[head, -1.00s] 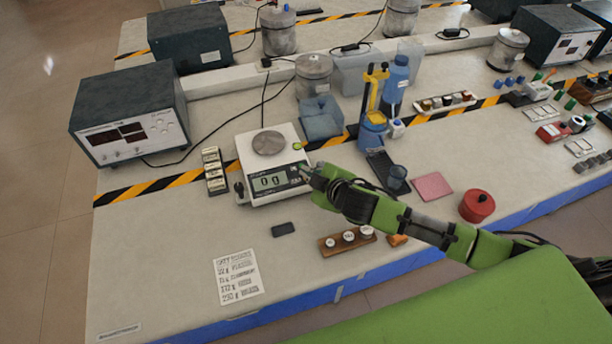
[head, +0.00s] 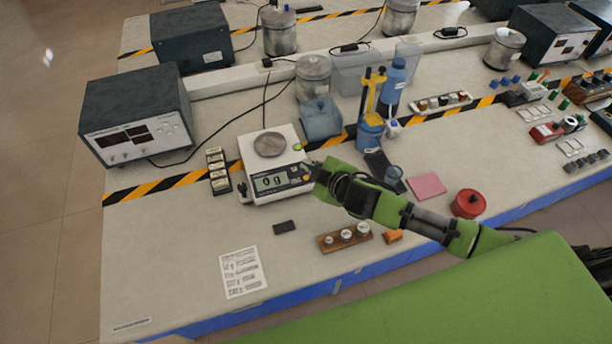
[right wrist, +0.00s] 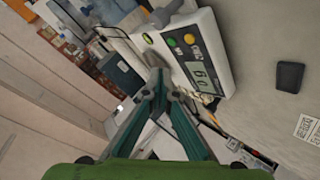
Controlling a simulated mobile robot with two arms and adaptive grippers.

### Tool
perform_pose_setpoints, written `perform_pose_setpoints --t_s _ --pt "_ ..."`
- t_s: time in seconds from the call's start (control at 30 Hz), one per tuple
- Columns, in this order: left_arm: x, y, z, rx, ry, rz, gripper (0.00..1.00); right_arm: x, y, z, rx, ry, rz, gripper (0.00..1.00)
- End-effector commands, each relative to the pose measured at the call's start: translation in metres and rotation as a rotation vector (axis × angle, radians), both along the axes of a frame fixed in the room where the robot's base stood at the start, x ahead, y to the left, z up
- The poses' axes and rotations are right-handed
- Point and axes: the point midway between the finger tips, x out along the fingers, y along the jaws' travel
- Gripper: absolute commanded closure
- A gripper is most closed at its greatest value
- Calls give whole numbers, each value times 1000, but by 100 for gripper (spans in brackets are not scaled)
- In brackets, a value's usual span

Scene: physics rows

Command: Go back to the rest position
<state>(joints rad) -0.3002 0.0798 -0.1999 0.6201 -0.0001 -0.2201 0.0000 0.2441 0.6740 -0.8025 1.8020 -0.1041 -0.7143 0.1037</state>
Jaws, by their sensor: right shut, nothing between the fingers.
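My right gripper (head: 312,172) reaches in from the right over the bench, its tip beside the right front of the white digital scale (head: 280,188). In the right wrist view my right gripper (right wrist: 158,72) has its fingers together with nothing between them, close to the scale (right wrist: 207,62) with its green and yellow buttons. The scale's display reads 0 g and its round grey pan (head: 270,144) is empty. Whether the gripper touches the scale cannot be told. My left gripper is out of view.
A wooden block with white-topped weights (head: 345,237), a black pad (head: 284,227), a pink pad (head: 426,186) and a red canister (head: 468,203) lie near the arm. A blue bottle (head: 394,84) stands behind. A printed sheet (head: 242,272) lies at the front left, with bare bench around it.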

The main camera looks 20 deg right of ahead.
Motion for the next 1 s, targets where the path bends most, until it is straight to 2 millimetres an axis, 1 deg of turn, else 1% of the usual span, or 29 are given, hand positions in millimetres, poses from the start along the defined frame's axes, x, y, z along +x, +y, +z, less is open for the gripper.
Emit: perform_pose_setpoints --t_s 0.47,0.57,0.67,0.77,0.8,0.87,0.9,1.0 --pt "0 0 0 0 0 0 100 0 0 0 0 0 0 100" --pt "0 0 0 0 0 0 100 -7 5 -1 17 14 -13 100" --pt "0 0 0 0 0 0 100 -28 18 -4 67 62 -55 100" --pt "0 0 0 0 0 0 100 -64 29 -6 146 148 -140 100" --pt "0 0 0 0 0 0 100 -81 31 -7 179 191 -186 100" --pt "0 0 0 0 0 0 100 -108 29 -8 223 259 -258 100" --pt "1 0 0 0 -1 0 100 -125 26 -9 247 304 -303 100" --pt "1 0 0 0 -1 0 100 -164 14 -11 291 401 -404 100"
